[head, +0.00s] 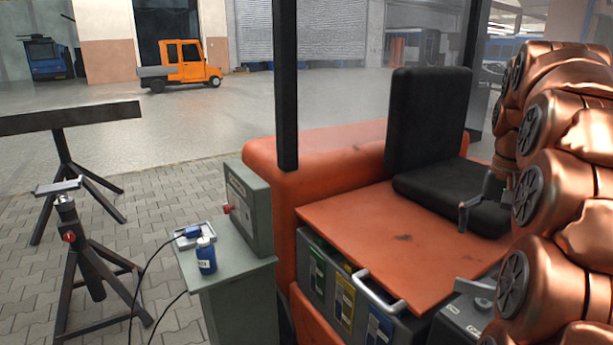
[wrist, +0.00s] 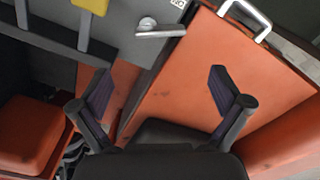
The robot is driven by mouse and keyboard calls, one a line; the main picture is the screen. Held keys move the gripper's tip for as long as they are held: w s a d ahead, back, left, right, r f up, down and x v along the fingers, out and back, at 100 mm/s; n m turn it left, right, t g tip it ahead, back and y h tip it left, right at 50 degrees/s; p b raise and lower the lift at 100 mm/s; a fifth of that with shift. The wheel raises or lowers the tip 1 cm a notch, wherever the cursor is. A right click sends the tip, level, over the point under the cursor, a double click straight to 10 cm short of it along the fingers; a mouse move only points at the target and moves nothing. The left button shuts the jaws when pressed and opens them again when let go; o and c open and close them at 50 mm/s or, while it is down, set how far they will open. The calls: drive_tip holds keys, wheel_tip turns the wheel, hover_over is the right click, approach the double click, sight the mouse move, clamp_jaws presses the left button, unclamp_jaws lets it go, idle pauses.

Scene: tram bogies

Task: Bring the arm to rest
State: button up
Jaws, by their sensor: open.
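My copper-coloured arm fills the right side of the head view. My gripper (wrist: 160,88) shows in the wrist view with its two dark fingers spread wide and nothing between them. In the head view part of it seems to show in front of the black seat, too small to judge. Below the fingers in the wrist view is an orange panel (wrist: 185,75) with a pale handle at its edge. The fingers look apart from the panel; the exact gap cannot be told.
An orange vehicle with a black seat (head: 430,120) and a dark post (head: 286,80) stands close by. A grey stand (head: 235,285) holds a blue bottle (head: 206,256) and a grey box (head: 248,207). Metal trestles (head: 85,245) stand left. Open paving lies behind.

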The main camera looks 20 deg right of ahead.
drive_tip(key=s+a+f+n+g+p, duration=0.1)
drive_tip(key=s+a+f+n+p, duration=0.1)
drive_tip(key=a, duration=0.7)
drive_tip(key=s+a+f+n+p, duration=0.2)
drive_tip(key=a+n, duration=0.1)
drive_tip(key=a, duration=0.7)
drive_tip(key=s+a+f+n+p, duration=0.1)
drive_tip(key=s+a+f+n, duration=0.1)
drive_tip(key=s+a, duration=0.3)
drive_tip(key=s+a+f+n+p, duration=0.2)
drive_tip(key=s+a+f, duration=0.3)
drive_tip(key=s, duration=0.4)
drive_tip(key=shift+f+g, duration=0.3)
drive_tip(key=shift+g, duration=0.1)
drive_tip(key=shift+a, duration=0.1)
drive_tip(key=shift+c, duration=0.2)
